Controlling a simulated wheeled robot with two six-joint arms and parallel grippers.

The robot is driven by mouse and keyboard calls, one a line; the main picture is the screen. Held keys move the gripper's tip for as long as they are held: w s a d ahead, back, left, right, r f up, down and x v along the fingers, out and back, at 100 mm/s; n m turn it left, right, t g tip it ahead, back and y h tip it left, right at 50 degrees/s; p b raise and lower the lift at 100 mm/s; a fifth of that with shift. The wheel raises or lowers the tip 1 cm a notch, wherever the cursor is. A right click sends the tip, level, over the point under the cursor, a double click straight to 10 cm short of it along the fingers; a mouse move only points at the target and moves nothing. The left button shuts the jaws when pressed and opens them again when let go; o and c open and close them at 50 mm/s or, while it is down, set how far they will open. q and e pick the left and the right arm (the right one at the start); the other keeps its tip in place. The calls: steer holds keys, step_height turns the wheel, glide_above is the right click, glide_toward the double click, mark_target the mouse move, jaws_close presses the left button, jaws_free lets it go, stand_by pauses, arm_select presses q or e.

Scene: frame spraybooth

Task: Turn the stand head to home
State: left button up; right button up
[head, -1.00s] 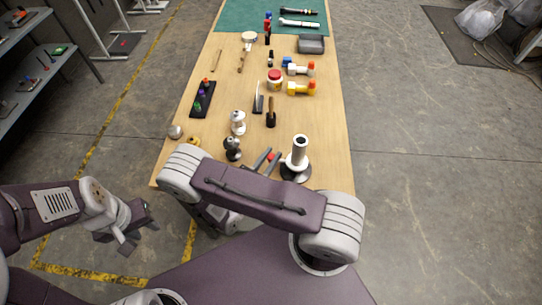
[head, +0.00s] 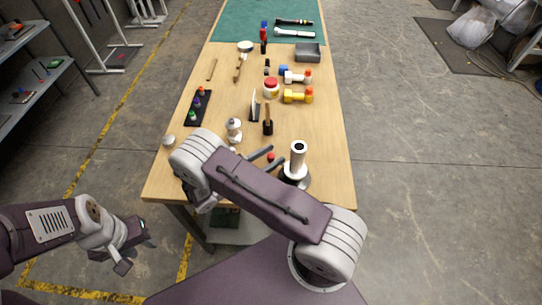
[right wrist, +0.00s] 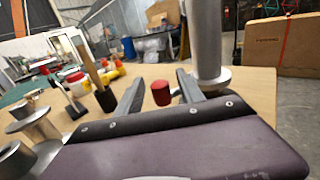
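The stand, a pale upright post (head: 298,158) on a dark round base, is near the table's front right. In the right wrist view its post (right wrist: 207,45) rises just right of my fingers. My right gripper (head: 268,160) is open beside the post, low over the table. Its fingers (right wrist: 160,93) show apart in the right wrist view. A red knob (right wrist: 161,93) appears between them; I cannot tell whether it touches a finger or joins the stand. The knob (head: 271,156) is small in the head view. My left gripper (head: 136,254) is open and empty left of the table.
A black-based brush (head: 267,126), a pale spool-like piece (head: 234,130) and a rack of coloured pieces (head: 197,108) stand near my right arm. Yellow (head: 297,96) and white dumbbell-shaped pieces, a red-lidded jar (head: 271,88) and a grey tray (head: 307,53) are farther back. The table's right edge is clear.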

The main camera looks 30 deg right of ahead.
steer(key=a, duration=0.2)
steer(key=s+a+b, duration=0.1)
steer(key=a, duration=0.2)
steer(key=a+b, duration=0.1)
steer(key=a, duration=0.2)
steer(key=shift+s+a+f, duration=0.1)
steer(key=shift+s+a, duration=0.05)
steer(key=shift+a, duration=0.4)
steer(key=shift+c, duration=0.4)
